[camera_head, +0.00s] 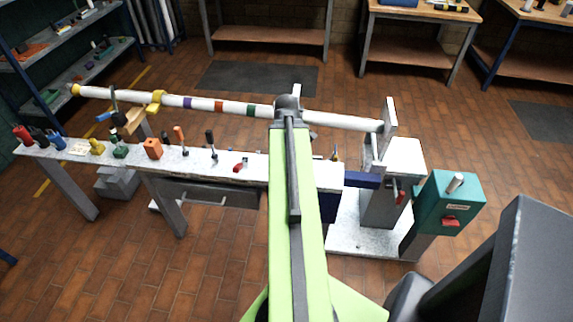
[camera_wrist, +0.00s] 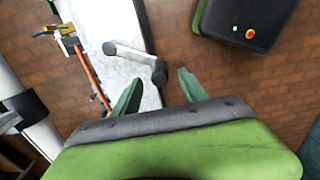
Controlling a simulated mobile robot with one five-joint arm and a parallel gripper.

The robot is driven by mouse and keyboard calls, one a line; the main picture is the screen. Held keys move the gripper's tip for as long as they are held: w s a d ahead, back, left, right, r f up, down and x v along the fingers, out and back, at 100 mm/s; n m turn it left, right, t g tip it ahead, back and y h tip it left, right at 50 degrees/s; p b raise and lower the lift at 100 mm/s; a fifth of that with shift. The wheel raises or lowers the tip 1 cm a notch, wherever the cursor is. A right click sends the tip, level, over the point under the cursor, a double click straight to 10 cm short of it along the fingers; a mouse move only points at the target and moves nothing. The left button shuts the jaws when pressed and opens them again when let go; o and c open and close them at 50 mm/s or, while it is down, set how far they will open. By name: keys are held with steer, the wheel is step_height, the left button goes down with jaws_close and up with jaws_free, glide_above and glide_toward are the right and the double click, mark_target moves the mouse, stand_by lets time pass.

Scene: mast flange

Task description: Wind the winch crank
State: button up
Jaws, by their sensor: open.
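The crank (camera_wrist: 132,55) shows in the wrist view as a pale grey bar with dark round ends, over a white speckled surface (camera_wrist: 105,20). My gripper (camera_wrist: 160,76) is open in the wrist view, with its two green fingers spread. The crank's dark near end appears between the fingertips in the picture. I see no contact, and I cannot tell the depth gap. In the head view my green arm covers the middle of the scene; my gripper is hidden there and I cannot make out the crank.
A white mast with coloured bands (camera_head: 205,103) lies along a narrow bench (camera_head: 185,160) with several tools. A teal box (camera_head: 446,203) with a red knob stands at the right. In the wrist view, an orange rod (camera_wrist: 92,75) lies left of the crank.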

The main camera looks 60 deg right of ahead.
step_height(320, 180, down, 6)
steer(key=b, duration=0.5)
steer(key=shift+r, duration=0.2)
steer(key=shift+c, duration=0.5)
jaws_close()
